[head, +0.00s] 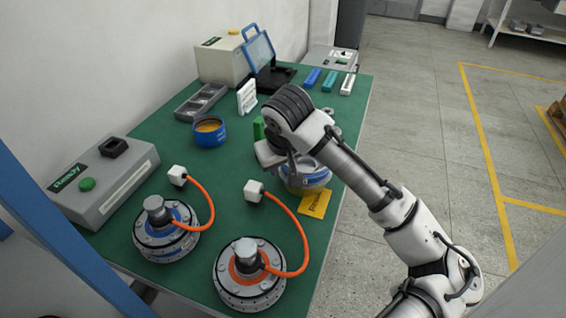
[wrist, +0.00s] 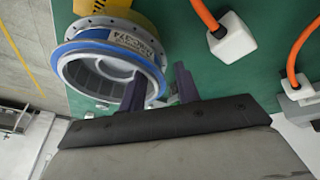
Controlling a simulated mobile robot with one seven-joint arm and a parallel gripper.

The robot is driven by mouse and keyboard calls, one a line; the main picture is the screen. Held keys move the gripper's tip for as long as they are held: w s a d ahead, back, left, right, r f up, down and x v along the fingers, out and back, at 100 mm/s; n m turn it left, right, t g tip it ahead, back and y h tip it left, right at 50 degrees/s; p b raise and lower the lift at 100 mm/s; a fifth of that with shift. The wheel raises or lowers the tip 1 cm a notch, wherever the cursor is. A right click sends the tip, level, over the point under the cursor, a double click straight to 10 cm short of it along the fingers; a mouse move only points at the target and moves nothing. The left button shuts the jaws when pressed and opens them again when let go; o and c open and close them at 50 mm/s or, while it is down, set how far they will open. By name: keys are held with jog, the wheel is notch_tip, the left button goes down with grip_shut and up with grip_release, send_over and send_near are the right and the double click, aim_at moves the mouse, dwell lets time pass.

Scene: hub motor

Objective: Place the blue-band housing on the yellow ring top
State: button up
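The blue-band housing (wrist: 110,62), a pale ring-shaped shell with a blue band and printed lettering, fills the upper left of the wrist view. In the head view it (head: 308,178) is partly hidden behind my gripper (head: 287,172). In the wrist view my gripper (wrist: 160,90) straddles the housing's near wall, one finger over its opening and one outside. The fingers are apart; I cannot tell whether they touch the wall. One round motor unit (head: 247,288) has an orange ring on top, another (head: 165,245) a blue ring. I cannot tell for certain which is the yellow ring.
Orange cables link the motor units to white connectors (head: 254,190). A yellow card (head: 313,204) lies by the housing. A blue cup (head: 209,137), grey tray (head: 201,101) and grey control box (head: 103,180) stand on the left. Green tabletop (head: 225,185) is bare between them.

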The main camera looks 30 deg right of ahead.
jog(key=v, duration=1.2)
